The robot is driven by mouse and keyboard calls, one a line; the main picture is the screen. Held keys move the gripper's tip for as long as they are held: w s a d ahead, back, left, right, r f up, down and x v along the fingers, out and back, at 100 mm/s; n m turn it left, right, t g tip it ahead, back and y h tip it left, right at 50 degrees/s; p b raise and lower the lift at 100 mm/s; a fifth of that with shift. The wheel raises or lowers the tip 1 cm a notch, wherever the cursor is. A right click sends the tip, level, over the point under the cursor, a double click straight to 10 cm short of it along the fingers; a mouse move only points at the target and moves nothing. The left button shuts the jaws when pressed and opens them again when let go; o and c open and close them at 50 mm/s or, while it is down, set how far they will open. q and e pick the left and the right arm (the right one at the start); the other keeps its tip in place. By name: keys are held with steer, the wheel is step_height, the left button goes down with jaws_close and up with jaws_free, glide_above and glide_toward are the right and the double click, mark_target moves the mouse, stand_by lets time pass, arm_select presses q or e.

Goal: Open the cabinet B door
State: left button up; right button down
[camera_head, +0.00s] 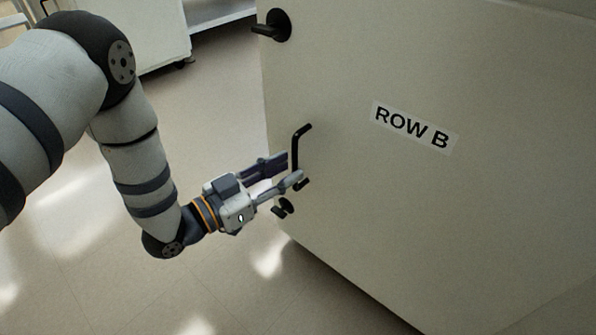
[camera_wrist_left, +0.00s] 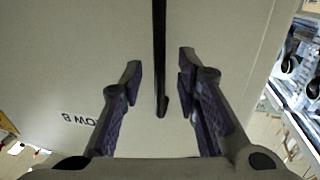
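The pale cabinet door (camera_head: 400,220) labelled ROW B (camera_head: 412,127) fills the right of the head view. Its black bar handle (camera_head: 296,150) is upright near the door's left edge. My left gripper (camera_head: 293,168) is at the lower part of the handle with its fingers apart. In the left wrist view the handle (camera_wrist_left: 160,60) runs between the two open fingers, with a gap on each side. The label (camera_wrist_left: 78,118) shows upside down there, partly behind a finger. I cannot tell whether the door is ajar. My right gripper is not in view.
Black knobs sit on the door's left edge, one above the handle (camera_head: 276,26) and one below it (camera_head: 284,208). A white cabinet on casters (camera_head: 135,35) stands at the back. The tiled floor (camera_head: 225,100) left of the door is clear.

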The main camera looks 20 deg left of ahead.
mark_target(295, 189)
arm_select(q)
steer(key=shift+b+x, duration=0.35)
steer(key=shift+x, duration=1.2)
steer(key=shift+s, duration=0.1)
jaws_close()
steer(key=shift+s, duration=0.1)
